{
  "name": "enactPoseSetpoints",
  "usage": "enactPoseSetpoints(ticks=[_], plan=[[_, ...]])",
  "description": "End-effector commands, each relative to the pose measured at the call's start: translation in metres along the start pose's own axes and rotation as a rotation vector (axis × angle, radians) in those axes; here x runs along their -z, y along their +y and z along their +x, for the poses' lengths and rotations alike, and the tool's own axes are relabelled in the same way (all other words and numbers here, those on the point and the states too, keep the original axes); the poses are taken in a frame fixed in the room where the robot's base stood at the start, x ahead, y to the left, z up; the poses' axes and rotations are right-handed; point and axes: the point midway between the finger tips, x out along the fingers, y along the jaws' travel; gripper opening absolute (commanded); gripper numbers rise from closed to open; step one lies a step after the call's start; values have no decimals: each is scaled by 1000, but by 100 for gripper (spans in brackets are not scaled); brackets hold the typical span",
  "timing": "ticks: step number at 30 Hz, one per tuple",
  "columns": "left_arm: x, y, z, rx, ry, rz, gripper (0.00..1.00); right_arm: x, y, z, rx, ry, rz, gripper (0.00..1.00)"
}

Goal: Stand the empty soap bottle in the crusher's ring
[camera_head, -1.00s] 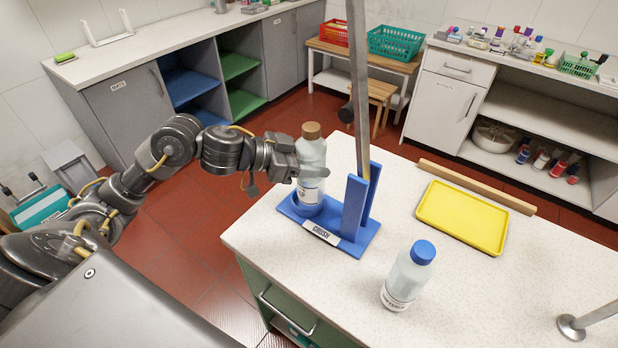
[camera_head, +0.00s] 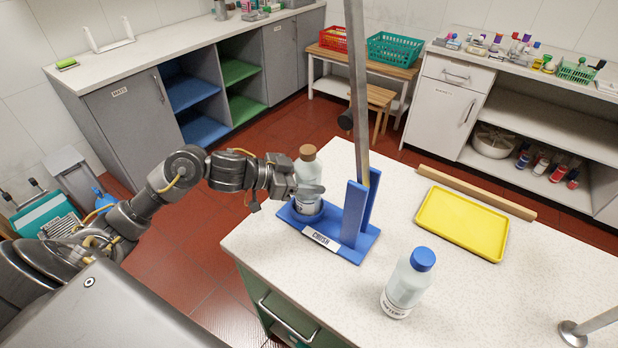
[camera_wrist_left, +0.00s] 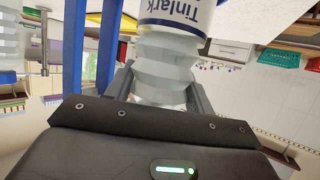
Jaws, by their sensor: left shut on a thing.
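The soap bottle (camera_head: 311,172), clear with a brown cap, is upright at the blue crusher (camera_head: 346,248). My left gripper (camera_head: 308,190) is shut on its ribbed middle, coming from the left. The bottle's lower end sits at the crusher's ring (camera_head: 302,217) and looks to be inside it; whether it rests on the base cannot be told. In the left wrist view the bottle (camera_wrist_left: 165,75) is between the fingers, its "Tinlark" label at the top edge. The crusher's blue uprights and long metal lever (camera_head: 359,90) stand just right of the bottle. My right gripper is out of view.
A second bottle with a blue cap (camera_head: 408,284) stands on the white counter at the front. A yellow tray (camera_head: 462,222) and a wooden strip (camera_head: 476,191) lie to the right. A metal rod on a round foot (camera_head: 574,333) is at the lower right.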

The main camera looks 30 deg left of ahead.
Motion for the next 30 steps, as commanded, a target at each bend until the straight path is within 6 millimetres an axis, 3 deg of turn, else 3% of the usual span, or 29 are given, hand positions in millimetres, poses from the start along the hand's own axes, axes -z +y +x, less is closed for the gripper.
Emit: enactPoseSetpoints(ticks=[2,3,8,20,30], plan=[[-2,0,1,0,0,-1,16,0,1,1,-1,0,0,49],[-3,0,1,0,0,-1,55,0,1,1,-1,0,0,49],[-2,0,1,0,0,0,75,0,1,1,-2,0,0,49],[-1,-1,-6,2,-2,0,75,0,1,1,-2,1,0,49],[-5,-1,-75,3,-6,0,75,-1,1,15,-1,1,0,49]])
